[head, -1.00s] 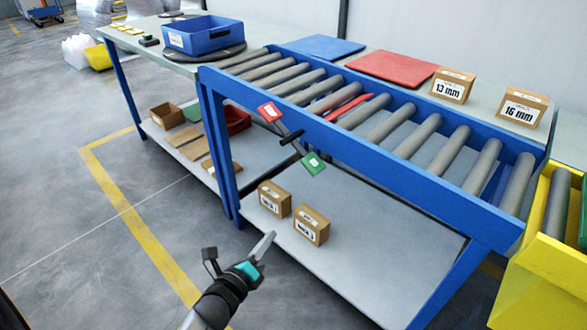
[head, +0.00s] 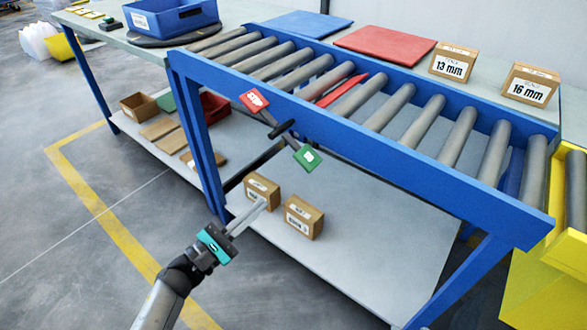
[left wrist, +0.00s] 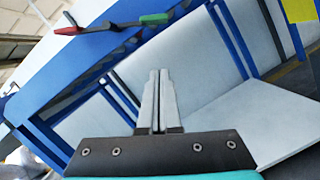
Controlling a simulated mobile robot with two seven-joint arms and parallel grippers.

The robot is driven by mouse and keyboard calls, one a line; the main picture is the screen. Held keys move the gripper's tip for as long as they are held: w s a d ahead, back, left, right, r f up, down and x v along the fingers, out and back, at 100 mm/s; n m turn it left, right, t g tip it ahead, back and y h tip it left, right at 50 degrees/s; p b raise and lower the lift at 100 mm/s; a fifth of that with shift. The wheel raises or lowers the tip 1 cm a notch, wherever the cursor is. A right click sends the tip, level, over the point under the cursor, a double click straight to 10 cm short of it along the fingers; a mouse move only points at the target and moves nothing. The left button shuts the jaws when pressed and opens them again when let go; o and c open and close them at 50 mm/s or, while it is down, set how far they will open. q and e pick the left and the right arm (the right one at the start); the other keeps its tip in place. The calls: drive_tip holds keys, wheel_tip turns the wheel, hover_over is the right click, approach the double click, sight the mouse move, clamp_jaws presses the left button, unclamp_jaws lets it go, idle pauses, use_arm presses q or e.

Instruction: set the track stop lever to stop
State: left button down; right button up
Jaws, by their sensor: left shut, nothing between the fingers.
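The track stop lever (head: 282,128) is a dark handle at the front of the blue roller-track rail. It sits between a red plate (head: 254,99) marked STOP and a green plate (head: 306,157); I cannot tell its exact setting. In the left wrist view the red plate (left wrist: 68,30) and green plate (left wrist: 155,18) sit near the top, joined by a dark strip. My left gripper (head: 262,204) is shut and empty, below and left of the plates and apart from them. Its fingers (left wrist: 158,100) point toward the table in the left wrist view. My right gripper is not in view.
The blue rail (head: 360,155) runs above a lower shelf (head: 340,260) with two small cartons (head: 304,217). A blue table leg (head: 197,140) stands left of the plates. A yellow bin (head: 545,280) is at right. Open floor lies left.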

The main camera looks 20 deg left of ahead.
use_arm(q)
drive_tip(key=shift+w, duration=0.1)
drive_tip(key=w+d+r, duration=0.5)
drive_tip(key=w+d, duration=0.1)
drive_tip(key=w, duration=0.1)
drive_tip(key=shift+w+d+r, duration=0.2)
drive_tip(key=shift+w+r, duration=0.1)
drive_tip(key=shift+w, duration=0.1)
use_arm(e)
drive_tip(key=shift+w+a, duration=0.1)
use_arm(q)
drive_tip(key=shift+r, duration=0.1)
idle(0.5)
